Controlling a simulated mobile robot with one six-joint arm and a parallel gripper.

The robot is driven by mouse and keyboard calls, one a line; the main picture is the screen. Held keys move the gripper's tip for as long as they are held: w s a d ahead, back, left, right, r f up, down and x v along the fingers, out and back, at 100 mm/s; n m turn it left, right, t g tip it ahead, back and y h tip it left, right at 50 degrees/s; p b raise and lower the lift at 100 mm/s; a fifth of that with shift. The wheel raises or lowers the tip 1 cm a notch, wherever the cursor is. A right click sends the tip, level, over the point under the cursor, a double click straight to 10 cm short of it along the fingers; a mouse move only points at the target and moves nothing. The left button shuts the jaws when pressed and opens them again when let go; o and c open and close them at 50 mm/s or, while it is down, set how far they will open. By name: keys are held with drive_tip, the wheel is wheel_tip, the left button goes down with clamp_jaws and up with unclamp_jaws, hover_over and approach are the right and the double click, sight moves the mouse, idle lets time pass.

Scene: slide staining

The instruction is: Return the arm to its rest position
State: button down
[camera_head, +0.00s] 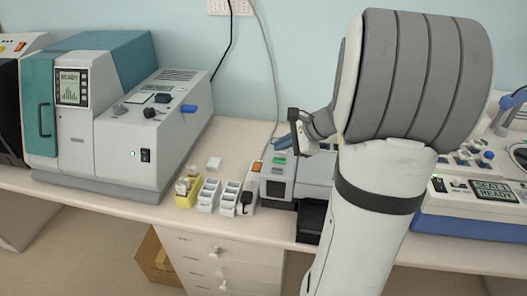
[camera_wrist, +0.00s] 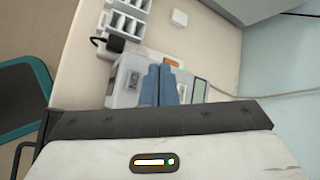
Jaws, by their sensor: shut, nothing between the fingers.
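My gripper (camera_wrist: 158,82) shows in the wrist view with its two blue fingers side by side and touching, with nothing between them. In the head view my gripper (camera_head: 281,143) is at the end of my raised arm, in front of a small grey instrument (camera_head: 276,186) on the bench. The arm's large grey joint fills the upper right of the head view and hides part of the bench behind it.
A teal and white machine (camera_head: 110,115) reading READY stands at the left. White racks (camera_head: 208,196) and a yellow rack (camera_head: 186,193) sit mid-bench. A blue-based machine (camera_head: 475,225) stands at the right. A black tray (camera_head: 311,222) is near the front edge. Drawers (camera_head: 225,262) are below.

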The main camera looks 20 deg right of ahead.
drive_tip(key=s+a+n+g+h, duration=0.1)
drive_tip(key=s+a+n+g, duration=0.2)
drive_tip(key=s+a+n, duration=0.65)
drive_tip(key=s+a+n+h, duration=0.2)
drive_tip(key=s+n, duration=0.2)
drive_tip(key=n, duration=0.1)
drive_tip(key=s+a+n+g+h+b, duration=0.1)
drive_tip(key=s+a+n+h, duration=0.1)
drive_tip(key=s+n, duration=0.3)
drive_tip(key=shift+s+a+r+h+b, duration=0.2)
drive_tip(key=shift+a+h+b, duration=0.1)
drive_tip(key=shift+a, duration=0.3)
